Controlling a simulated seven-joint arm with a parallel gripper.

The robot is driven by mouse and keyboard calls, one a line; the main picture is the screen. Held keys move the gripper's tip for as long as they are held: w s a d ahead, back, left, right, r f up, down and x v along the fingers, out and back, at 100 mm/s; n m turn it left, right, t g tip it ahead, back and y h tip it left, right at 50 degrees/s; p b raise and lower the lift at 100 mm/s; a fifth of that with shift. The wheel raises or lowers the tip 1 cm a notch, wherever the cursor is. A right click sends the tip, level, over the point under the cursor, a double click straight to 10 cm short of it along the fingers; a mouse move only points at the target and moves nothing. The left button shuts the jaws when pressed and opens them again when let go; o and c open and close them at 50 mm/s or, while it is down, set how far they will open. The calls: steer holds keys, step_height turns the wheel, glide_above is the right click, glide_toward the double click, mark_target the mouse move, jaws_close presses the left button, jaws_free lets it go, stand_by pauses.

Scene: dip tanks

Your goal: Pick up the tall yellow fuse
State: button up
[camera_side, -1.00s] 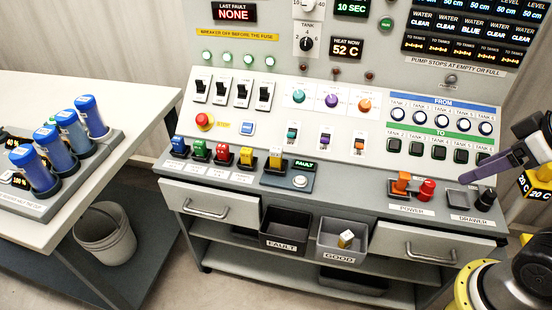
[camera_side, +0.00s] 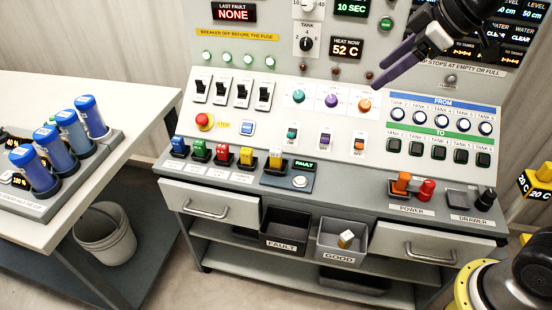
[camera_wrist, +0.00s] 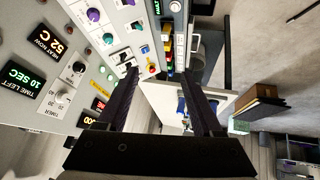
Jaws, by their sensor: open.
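A yellow fuse (camera_side: 246,156) stands upright in the row at the front left of the console ledge, right of the red fuse (camera_side: 222,154). My gripper (camera_side: 379,74) is open and empty in the side view, in front of the upper panel, well above and right of the fuses. In the wrist view its two dark fingers (camera_wrist: 160,76) stand apart, with small coloured fuses (camera_wrist: 168,52) beyond them, too small to tell apart surely.
A blue fuse (camera_side: 178,146) and a green fuse (camera_side: 200,150) stand left of the red one. The FAULT bin (camera_side: 283,245) and the GOOD bin (camera_side: 327,254) sit below the ledge; a pale fuse (camera_side: 346,238) lies in GOOD. Switches (camera_side: 242,93) rise behind the row.

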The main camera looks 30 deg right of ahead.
steer(key=w+a+f+n, duration=0.1)
steer(key=w+a+f, duration=0.15)
steer(key=w, duration=0.65)
steer(key=g+y, duration=0.1)
steer(key=g, duration=0.2)
glide_above(277, 149)
steer(key=s+d, duration=0.4)
step_height(277, 149, down, 13)
steer(key=shift+n, duration=0.4)
steer(key=x, duration=0.3)
steer(key=s+x, duration=0.1)
steer(key=x, duration=0.7)
steer(key=shift+s+d+f, duration=0.15)
steer(key=shift+s+f, duration=0.15)
steer(key=shift+f, duration=0.3)
steer(key=shift+w+x, duration=0.15)
steer(key=shift+x, duration=1.45)
steer(key=shift+w+x, duration=0.1)
steer(key=shift+x, duration=1.45)
steer(key=shift+r, duration=0.1)
jaws_close()
